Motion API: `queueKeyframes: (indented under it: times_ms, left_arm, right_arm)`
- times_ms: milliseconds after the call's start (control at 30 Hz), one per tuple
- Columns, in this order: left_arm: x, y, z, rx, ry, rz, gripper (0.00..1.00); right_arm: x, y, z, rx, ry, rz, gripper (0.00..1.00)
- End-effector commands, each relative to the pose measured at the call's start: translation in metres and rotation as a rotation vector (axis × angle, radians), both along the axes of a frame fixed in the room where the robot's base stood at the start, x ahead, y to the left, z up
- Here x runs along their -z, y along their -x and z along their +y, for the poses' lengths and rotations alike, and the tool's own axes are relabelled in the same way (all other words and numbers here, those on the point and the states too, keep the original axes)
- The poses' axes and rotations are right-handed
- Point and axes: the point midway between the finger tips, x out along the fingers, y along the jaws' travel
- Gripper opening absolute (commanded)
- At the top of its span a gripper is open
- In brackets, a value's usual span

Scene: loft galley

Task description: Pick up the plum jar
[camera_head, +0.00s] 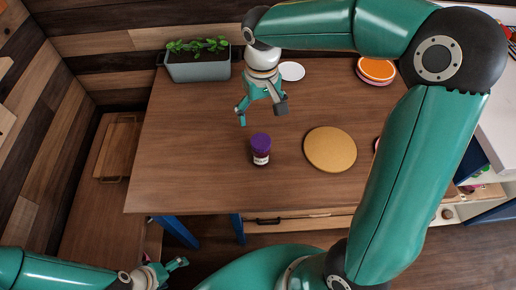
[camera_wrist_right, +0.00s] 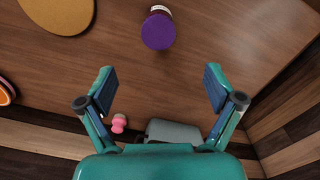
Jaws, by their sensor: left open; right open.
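The plum jar (camera_head: 261,157), a small dark jar with a purple lid and a pale label, stands upright on the wooden table. In the right wrist view its purple lid (camera_wrist_right: 158,32) shows at the top, beyond the fingertips. My right gripper (camera_head: 261,110) is open and empty, on the planter side of the jar and apart from it. Its spread fingers also show in the right wrist view (camera_wrist_right: 159,88). My left gripper (camera_head: 178,266) is open and empty at the bottom left, off the table's front edge.
A round cork mat (camera_head: 330,149) lies right of the jar. A grey planter (camera_head: 198,68), a white disc (camera_head: 291,71) and an orange plate (camera_head: 376,68) are at the back. A small pink object (camera_wrist_right: 118,122) shows near the planter. The table's left part is clear.

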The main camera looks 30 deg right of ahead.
Motion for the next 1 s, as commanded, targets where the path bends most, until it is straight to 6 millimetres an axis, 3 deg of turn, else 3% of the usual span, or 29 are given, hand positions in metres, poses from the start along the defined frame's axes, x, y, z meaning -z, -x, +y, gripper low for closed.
queueKeyframes:
  times_ms: [100, 300, 667, 1000]
  left_arm:
    - [0.000, 0.000, 0.000, 0.000, 0.000, -0.001, 0.85]
    - [-0.002, 0.000, 0.000, 0.000, 0.000, -0.001, 0.85]
    - [-0.006, -0.001, 0.000, 0.000, 0.000, -0.001, 0.85]
    - [-0.013, 0.000, 0.000, 0.000, 0.000, -0.001, 0.85]
  right_arm:
    - [0.029, -0.001, 0.002, -0.008, 0.001, 0.007, 0.92]
    - [0.067, -0.002, 0.003, -0.011, 0.000, 0.005, 0.92]
    - [0.094, -0.003, 0.002, -0.012, 0.000, 0.003, 0.92]
    - [0.135, -0.003, -0.002, -0.012, 0.001, 0.001, 0.92]
